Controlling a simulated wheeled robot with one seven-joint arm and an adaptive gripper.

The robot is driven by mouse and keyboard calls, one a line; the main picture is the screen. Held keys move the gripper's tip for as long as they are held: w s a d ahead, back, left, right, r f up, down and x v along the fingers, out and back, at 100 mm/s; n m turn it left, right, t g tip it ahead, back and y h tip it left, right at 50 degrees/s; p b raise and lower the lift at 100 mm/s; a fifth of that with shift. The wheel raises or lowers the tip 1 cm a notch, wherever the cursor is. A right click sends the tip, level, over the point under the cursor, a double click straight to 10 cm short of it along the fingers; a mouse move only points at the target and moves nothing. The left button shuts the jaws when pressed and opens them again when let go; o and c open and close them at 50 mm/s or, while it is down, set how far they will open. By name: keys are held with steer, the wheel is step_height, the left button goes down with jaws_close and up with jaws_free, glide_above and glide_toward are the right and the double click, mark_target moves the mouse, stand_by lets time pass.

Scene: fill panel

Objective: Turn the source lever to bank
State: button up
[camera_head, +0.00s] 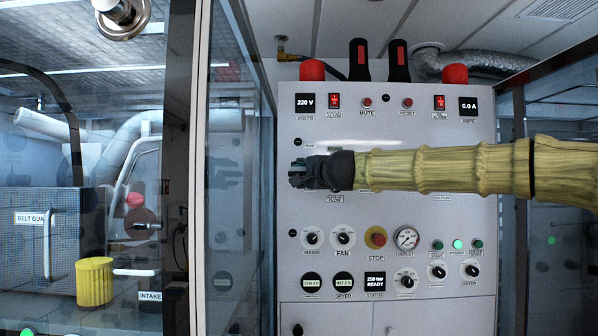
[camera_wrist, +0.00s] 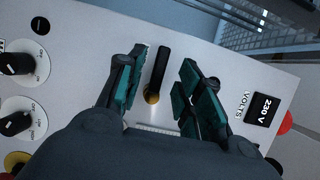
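A black lever (camera_wrist: 158,70) with a brass-coloured base stands out from the light panel in the wrist view. I take it for the source lever, but I cannot read a label on it. My gripper (camera_wrist: 164,62) is open, with one teal-padded finger on each side of the lever. A gap shows between the lever and each finger. In the head view my gripper (camera_head: 297,174) is in front of the left middle of the panel (camera_head: 390,285). There the lever is hidden by the gripper, and my yellow-sleeved arm covers much of the panel's middle.
The 230 V display (camera_wrist: 263,110) is beside my right finger in the wrist view. Several knobs (camera_wrist: 17,64) are to the left. Below my arm are the red stop button (camera_head: 376,238), a gauge (camera_head: 407,238) and the fan knob (camera_head: 343,238). A glass enclosure edge (camera_head: 203,170) stands left.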

mark_target(301, 174)
steer(key=shift+x, duration=1.2)
jaws_close()
steer(key=shift+f, duration=0.1)
